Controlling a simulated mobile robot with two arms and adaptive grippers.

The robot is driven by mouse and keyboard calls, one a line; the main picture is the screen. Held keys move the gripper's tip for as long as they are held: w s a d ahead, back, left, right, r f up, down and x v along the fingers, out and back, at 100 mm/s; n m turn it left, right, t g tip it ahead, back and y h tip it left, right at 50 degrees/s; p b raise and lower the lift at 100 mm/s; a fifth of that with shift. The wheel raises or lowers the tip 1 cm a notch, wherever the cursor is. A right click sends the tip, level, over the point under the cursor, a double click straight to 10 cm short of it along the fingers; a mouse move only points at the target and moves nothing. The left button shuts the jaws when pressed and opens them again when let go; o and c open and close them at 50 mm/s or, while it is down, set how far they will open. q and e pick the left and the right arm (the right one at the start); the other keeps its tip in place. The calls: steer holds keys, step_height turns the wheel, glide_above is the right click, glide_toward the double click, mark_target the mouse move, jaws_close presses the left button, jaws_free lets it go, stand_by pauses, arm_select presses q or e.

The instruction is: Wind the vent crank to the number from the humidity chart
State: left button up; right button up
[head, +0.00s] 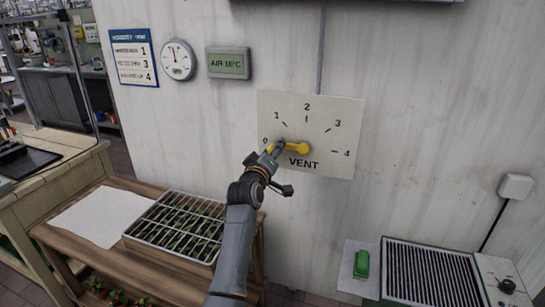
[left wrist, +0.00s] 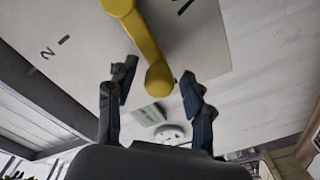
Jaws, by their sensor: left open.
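The vent panel (head: 330,104) is on the wall, with marks 0 to 4 around a yellow crank (head: 298,147). The crank's arm points left from its hub, near the 0. My left gripper (head: 276,146) is at the crank's left end and partly hides it. In the left wrist view the crank's round knob (left wrist: 158,78) lies between the open fingers (left wrist: 157,88), with gaps showing on both sides. The humidity chart (head: 134,58) has three rows ending in 1, 3 and 4; its row words are too small to read surely. My right gripper is not in view.
A round gauge (head: 177,60) has its needle near upright. A display (head: 228,63) reads AIR 16°C. A seedling tray (head: 178,226) stands on a wooden bench below left.

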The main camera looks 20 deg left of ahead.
arm_select(q)
jaws_close()
stand_by(0.3)
steer(key=shift+r, duration=0.15)
steer(key=shift+r+m+p, duration=0.6)
steer(key=shift+m+p, duration=0.2)
steer(key=shift+p, duration=0.1)
steer(key=shift+d+r+m+p, duration=0.25)
steer(key=shift+r+m+p, duration=0.65)
steer(key=shift+m+p, duration=0.25)
steer(key=shift+d+r+m+p, duration=0.35)
steer(key=shift+r+m+p, duration=0.35)
steer(key=shift+m, duration=0.55)
steer(key=shift+d+r+m+p, duration=0.3)
steer(key=shift+m, duration=0.35)
steer(key=shift+d+r+m+p, duration=0.3)
steer(key=shift+m, duration=0.35)
